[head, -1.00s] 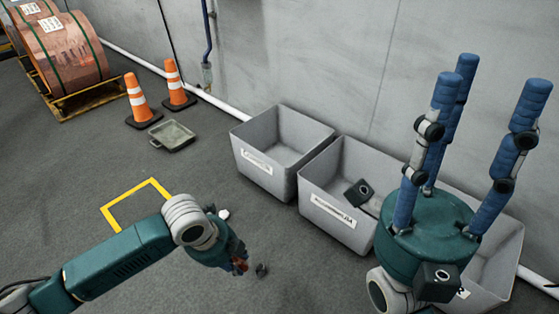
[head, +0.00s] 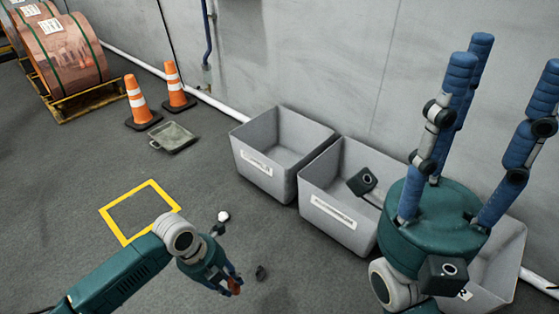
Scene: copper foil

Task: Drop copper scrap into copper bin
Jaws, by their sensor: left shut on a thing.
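My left gripper (head: 228,282) is low over the floor at bottom centre. It is shut on a small orange-red piece, the copper scrap (head: 234,286), which is partly hidden by the fingers. Grey open bins stand in a row against the wall: a left bin (head: 254,170), a middle bin (head: 336,222) and a right bin (head: 508,262). Their labels are too small to read, so I cannot tell which is the copper bin. The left gripper is in front of the bins, apart from them. My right gripper (head: 515,62) has its blue fingers spread upward, open and empty, partly hiding the middle and right bins.
A dark lump (head: 261,273) and a whitish piece (head: 223,216) lie on the floor near the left gripper. A yellow floor square (head: 126,240) is at left. A dustpan-like tray (head: 172,138), two orange cones (head: 138,102) and copper coils (head: 70,50) are farther back.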

